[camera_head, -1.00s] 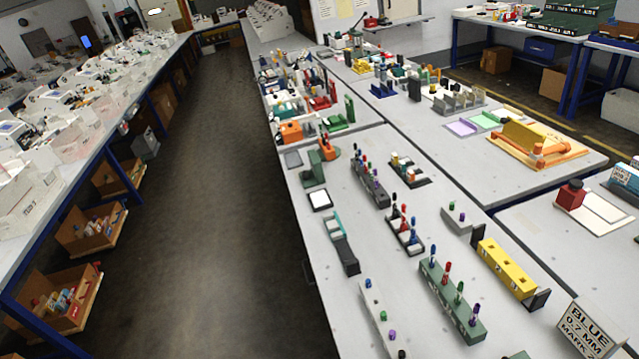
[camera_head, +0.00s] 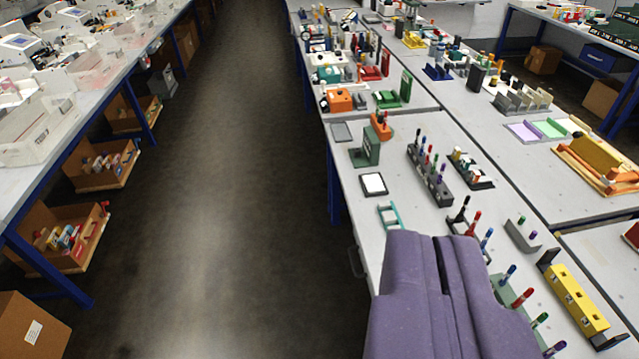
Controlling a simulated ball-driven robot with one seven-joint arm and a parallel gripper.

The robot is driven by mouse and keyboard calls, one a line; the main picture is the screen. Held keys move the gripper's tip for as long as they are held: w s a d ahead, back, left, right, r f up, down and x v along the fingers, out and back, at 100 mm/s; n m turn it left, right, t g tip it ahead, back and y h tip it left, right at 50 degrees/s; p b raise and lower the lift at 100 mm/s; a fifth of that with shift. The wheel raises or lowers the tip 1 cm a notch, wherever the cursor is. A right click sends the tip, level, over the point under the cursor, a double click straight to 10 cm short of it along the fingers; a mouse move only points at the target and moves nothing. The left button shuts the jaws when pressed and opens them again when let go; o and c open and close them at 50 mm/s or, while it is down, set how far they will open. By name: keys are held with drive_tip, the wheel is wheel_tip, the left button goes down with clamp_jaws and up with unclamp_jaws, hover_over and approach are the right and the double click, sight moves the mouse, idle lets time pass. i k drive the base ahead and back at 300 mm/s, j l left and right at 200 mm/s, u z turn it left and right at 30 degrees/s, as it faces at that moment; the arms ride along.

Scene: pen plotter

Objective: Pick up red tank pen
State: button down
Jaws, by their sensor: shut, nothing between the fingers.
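Several red-topped pens stand upright in racks on the right-hand bench; I cannot tell which is the red tank pen. One red pen (camera_head: 473,222) stands between a black pen (camera_head: 461,208) and a blue pen (camera_head: 487,237), just beyond my gripper. Another red pen (camera_head: 522,297) stands in a green rack, partly hidden, to the right of my gripper. A small red pen (camera_head: 426,157) is in the dark grey rack (camera_head: 431,183) farther back. My purple gripper (camera_head: 441,240) is shut and empty at the lower middle, hiding part of the bench.
A yellow block (camera_head: 574,300) and a grey holder (camera_head: 522,236) stand to the right of the pens. A black-framed white pad (camera_head: 373,184) and a green stand (camera_head: 366,149) are farther back. The aisle floor (camera_head: 235,200) to the left is clear.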

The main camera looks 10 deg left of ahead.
sight(530, 290)
drive_tip(key=i+z, duration=0.1)
drive_tip(key=z, duration=0.5)
drive_tip(key=i+j+z, duration=0.55)
drive_tip(key=j, duration=0.15)
drive_tip(key=i+j+z, duration=0.15)
drive_tip(key=j+z, duration=0.15)
drive_tip(key=j, duration=0.15)
drive_tip(key=i+j, duration=0.4)
drive_tip(key=j, duration=0.15)
drive_tip(key=i+j, duration=0.4)
drive_tip(key=j+z, duration=0.05)
drive_tip(key=j, duration=0.05)
